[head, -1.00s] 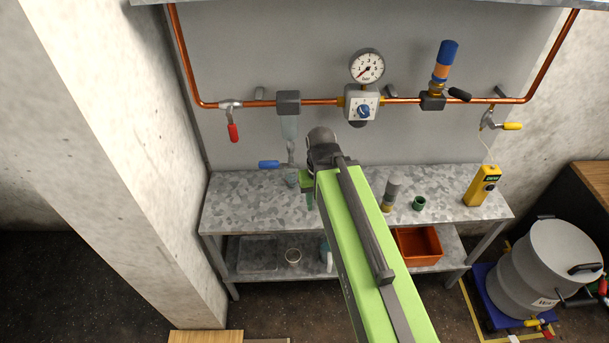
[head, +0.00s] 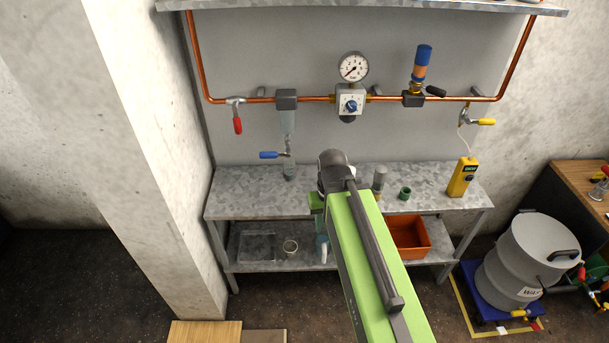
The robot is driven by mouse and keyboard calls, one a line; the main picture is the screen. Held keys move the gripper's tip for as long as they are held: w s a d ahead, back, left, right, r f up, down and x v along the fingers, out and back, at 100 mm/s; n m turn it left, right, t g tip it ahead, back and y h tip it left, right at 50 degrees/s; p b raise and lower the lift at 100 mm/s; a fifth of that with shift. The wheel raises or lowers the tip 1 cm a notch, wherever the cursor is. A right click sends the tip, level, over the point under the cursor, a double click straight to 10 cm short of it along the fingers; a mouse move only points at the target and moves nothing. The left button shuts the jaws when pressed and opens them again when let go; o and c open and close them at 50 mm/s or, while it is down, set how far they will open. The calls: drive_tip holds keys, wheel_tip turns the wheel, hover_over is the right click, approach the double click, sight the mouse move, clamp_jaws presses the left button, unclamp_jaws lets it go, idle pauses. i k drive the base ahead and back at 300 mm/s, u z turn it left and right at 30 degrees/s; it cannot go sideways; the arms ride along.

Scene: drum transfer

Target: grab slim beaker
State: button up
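On the bench (head: 250,192) are a grey cylinder (head: 379,179), a green ring (head: 404,193) and a yellow handset (head: 462,177). A grey drum (head: 530,262) stands right; a concrete pillar (head: 150,150), left.

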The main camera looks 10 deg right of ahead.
sight(288, 164)
drive_tip(key=u, duration=0.2)
drive_tip(key=i, duration=0.6)
drive_tip(key=u, duration=2.3)
drive_tip(key=k, duration=1.3)
drive_tip(key=z, duration=0.95)
drive_tip(key=i, duration=0.8)
drive_tip(key=u, duration=0.1)
